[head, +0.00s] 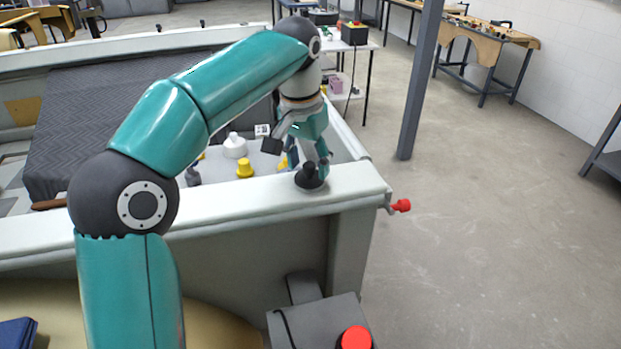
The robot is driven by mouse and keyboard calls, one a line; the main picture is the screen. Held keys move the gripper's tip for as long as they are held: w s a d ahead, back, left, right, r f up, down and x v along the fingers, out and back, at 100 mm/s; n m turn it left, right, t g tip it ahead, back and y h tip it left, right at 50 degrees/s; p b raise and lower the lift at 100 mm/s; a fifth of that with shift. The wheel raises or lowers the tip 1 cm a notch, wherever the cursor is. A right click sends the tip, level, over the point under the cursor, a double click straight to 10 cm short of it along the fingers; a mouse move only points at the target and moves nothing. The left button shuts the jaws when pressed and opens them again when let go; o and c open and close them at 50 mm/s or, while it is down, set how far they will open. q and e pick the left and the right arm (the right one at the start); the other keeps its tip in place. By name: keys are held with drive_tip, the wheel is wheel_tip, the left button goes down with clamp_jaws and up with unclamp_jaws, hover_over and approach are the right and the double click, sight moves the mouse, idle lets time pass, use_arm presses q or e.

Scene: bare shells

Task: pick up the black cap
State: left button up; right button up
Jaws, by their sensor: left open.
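The black cap (309,178) stands on the light top edge of the shell's near wall, close to its right corner. It is a low dark cone with a small knob on top. My left arm comes in from the left and arches over the wall. My left gripper (299,160) is open, pointing down just above and behind the cap. Part of the gripper overlaps the cap's top in the picture, so I cannot tell whether they touch. My right gripper is not in view.
Behind the wall are a white cap (235,146), a yellow cap (245,169) and a dark fabric cover (110,112). A red knob (401,205) sticks out at the corner. A grey post (419,85) stands right; the floor (490,240) there is clear.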

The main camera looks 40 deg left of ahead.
use_arm(q)
drive_tip(key=shift+w+f, duration=0.1)
drive_tip(key=shift+w, duration=0.05)
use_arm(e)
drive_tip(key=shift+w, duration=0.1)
use_arm(q)
drive_tip(key=c, duration=1)
drive_tip(key=shift+c, duration=0.2)
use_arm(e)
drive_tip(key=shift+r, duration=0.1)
